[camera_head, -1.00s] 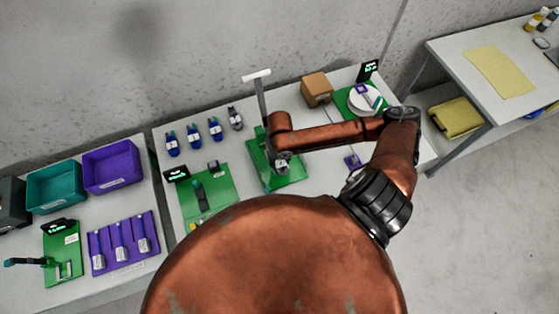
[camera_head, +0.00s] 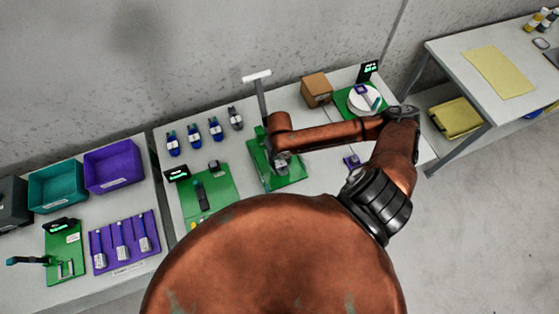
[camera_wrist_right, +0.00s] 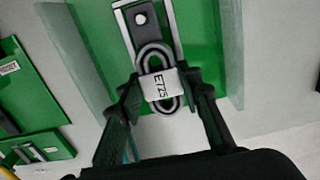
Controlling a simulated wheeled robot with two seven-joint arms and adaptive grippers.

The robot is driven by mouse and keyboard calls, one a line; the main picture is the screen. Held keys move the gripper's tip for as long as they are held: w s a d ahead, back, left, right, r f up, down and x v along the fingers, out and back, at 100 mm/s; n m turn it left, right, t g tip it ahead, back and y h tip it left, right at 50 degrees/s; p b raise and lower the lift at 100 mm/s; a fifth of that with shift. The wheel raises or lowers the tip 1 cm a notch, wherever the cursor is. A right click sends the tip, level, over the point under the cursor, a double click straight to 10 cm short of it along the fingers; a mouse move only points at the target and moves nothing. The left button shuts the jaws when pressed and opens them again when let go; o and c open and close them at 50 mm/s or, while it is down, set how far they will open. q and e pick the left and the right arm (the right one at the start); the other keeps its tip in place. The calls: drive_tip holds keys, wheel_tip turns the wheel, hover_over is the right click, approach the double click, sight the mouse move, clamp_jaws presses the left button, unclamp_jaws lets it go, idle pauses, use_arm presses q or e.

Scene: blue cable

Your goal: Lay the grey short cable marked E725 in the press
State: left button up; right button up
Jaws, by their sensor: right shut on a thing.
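The grey short cable (camera_wrist_right: 160,104) is a small looped coil with a white tag reading E725. My right gripper (camera_wrist_right: 164,92) is shut on it, with one finger on each side of the tag. In the right wrist view the coil overlaps the lower end of a grey metal plate on the green press (camera_wrist_right: 205,50); I cannot tell whether it touches. In the head view the press (camera_head: 292,180) has a tall lever with a white handle (camera_head: 257,76). My right gripper (camera_head: 282,165) is over its base, and the cable is too small to make out there. My left gripper is out of view.
Several blue cables (camera_head: 195,139) and a grey one (camera_head: 235,118) lie behind left of the press. A green fixture (camera_head: 220,185) stands to its left. A cardboard box (camera_head: 316,90) and a white round dish (camera_head: 364,98) are to the right.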

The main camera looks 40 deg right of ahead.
drive_tip(key=shift+r, duration=0.1)
idle(0.3)
drive_tip(key=shift+p, duration=0.45)
drive_tip(key=shift+f+b, duration=0.35)
drive_tip(key=shift+f, duration=1)
idle(0.8)
drive_tip(key=o, duration=1.2)
drive_tip(key=shift+o, duration=0.2)
drive_tip(key=shift+r+p, duration=4)
drive_tip(key=shift+p, duration=0.25)
